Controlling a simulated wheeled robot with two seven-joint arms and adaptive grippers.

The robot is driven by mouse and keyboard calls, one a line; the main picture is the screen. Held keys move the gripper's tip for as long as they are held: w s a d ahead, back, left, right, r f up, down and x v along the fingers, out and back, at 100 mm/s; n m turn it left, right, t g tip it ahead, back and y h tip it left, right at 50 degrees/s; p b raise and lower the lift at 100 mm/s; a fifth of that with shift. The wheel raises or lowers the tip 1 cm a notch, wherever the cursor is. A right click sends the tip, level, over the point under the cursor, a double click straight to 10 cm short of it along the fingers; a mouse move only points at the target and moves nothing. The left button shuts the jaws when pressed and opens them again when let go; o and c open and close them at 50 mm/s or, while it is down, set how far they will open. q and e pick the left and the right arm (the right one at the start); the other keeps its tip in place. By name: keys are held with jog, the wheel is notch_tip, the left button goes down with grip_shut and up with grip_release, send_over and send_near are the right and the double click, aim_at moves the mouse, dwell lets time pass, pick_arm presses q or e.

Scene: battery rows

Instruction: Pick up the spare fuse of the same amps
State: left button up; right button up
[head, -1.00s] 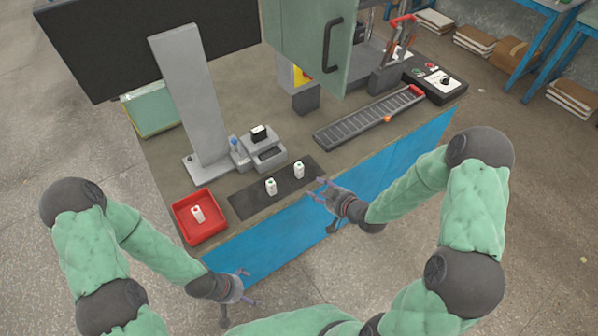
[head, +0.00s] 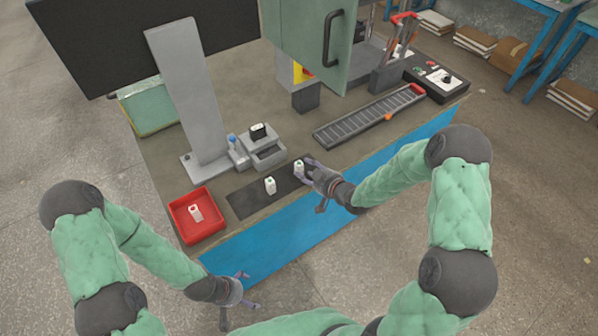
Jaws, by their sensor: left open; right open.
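Two small white fuse-like blocks with greenish tops stand on the dark mat (head: 244,204): a left one (head: 270,186) and a right one (head: 299,166). Their amp markings are too small to read. A third white block (head: 196,213) lies in the red tray (head: 217,228). A black-and-white block (head: 258,131) sits on the grey fixture (head: 268,152). My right gripper (head: 304,169) is open, with its fingers at the right block; I cannot tell whether they touch it. My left gripper (head: 243,291) is open and empty in front of the table's blue front strip.
A grey column (head: 190,90) with a dark screen stands behind the fixture. A green door (head: 305,40) with a black handle hangs at the back. The blue strip (head: 290,228) is clear.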

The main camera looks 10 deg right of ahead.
aim_at(302, 167)
jog(key=b+x, duration=0.1)
jog(key=x, duration=0.2)
jog(key=shift+w+a+f, duration=0.1)
grip_shut()
jog(key=shift+r, duration=0.25)
